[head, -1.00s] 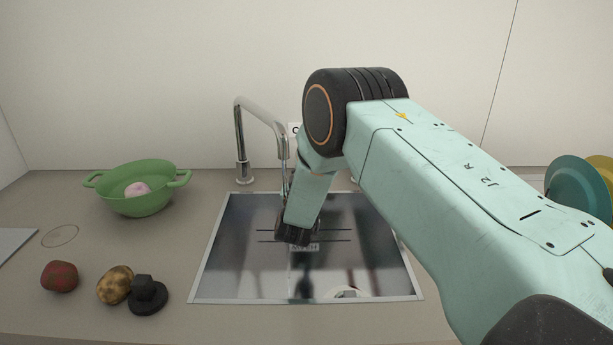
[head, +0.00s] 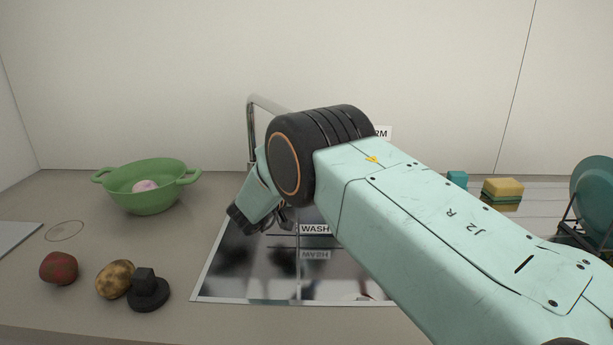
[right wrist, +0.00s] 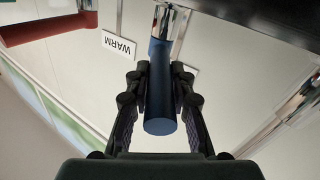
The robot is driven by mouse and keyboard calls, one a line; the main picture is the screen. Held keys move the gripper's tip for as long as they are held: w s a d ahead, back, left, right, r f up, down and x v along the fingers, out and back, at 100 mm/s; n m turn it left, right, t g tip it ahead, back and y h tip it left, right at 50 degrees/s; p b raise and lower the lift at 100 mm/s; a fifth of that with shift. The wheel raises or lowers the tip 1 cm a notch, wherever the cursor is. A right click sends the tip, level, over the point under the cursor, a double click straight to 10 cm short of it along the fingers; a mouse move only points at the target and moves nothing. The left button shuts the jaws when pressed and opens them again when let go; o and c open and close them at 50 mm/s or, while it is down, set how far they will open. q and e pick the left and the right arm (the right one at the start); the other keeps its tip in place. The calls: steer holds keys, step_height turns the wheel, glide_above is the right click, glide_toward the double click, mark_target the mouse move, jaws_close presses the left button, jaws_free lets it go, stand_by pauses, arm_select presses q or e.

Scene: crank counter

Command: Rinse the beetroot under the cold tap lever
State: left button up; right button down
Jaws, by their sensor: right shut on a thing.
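The beetroot looks to be the dark red round vegetable (head: 58,268) on the counter at the left in the head view. My right gripper (head: 238,220) is over the left part of the sink (head: 205,285) in the head view. In the right wrist view its fingers (right wrist: 160,115) are closed around a blue lever (right wrist: 160,85), the cold lever by its colour. The head view does not show this lever; my arm is in front. The tap spout (head: 251,125) rises behind my wrist. My left gripper is not in view.
A green colander (head: 150,202) holds a pinkish vegetable (head: 145,186). A potato (head: 115,279) lies beside a black knobbed object (head: 148,291). A red lever (right wrist: 45,27) and a WARM label (right wrist: 119,44) are near the blue lever. A sponge (head: 502,188) sits at right.

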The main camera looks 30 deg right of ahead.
steer(key=shift+d+r, duration=0.1)
steer(key=shift+r, duration=0.1)
steer(key=c, duration=1.5)
jaws_free()
steer(key=o, duration=0.4)
steer(key=shift+d+f, duration=0.1)
steer(key=shift+f, duration=0.1)
steer(key=shift+c, duration=0.2)
steer(key=shift+a, duration=0.2)
steer(key=v, duration=1.2)
steer(key=shift+d+r, duration=0.1)
